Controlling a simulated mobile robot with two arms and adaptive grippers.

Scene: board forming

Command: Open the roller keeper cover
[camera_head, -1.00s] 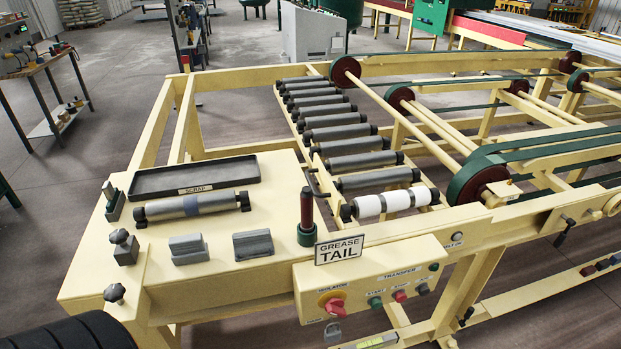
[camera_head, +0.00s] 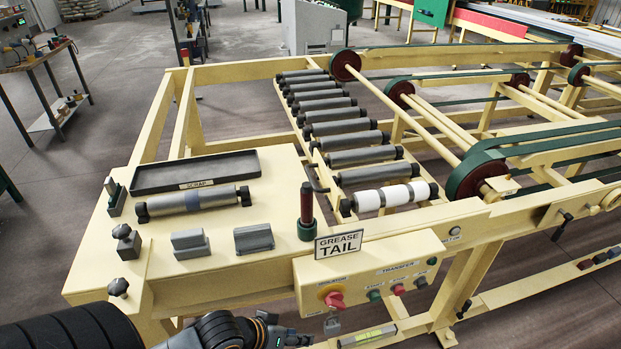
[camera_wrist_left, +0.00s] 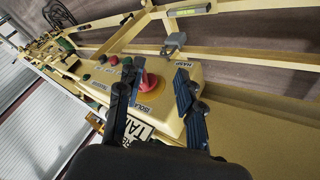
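My left gripper (camera_head: 284,334) shows at the bottom of the head view, below the control box's red isolator knob (camera_head: 334,298). In the left wrist view its two dark fingers (camera_wrist_left: 157,98) are spread, with nothing between them held; the isolator knob (camera_wrist_left: 149,82) appears between them, farther off. A row of grey rollers (camera_head: 345,141) sits in the cream frame. The nearest roller, with white bands (camera_head: 390,197), has dark end blocks; its left end block (camera_head: 347,207) is apart from the gripper. I cannot tell which part is the keeper cover. My right gripper is out of view.
A loose roller (camera_head: 194,201), scrap tray (camera_head: 195,171) and grey blocks (camera_head: 254,239) lie on the cream top. A grease post (camera_head: 307,206) and "GREASE TAIL" sign (camera_head: 339,244) stand beside the control box (camera_head: 371,272). A padlock (camera_head: 333,325) hangs below the knob.

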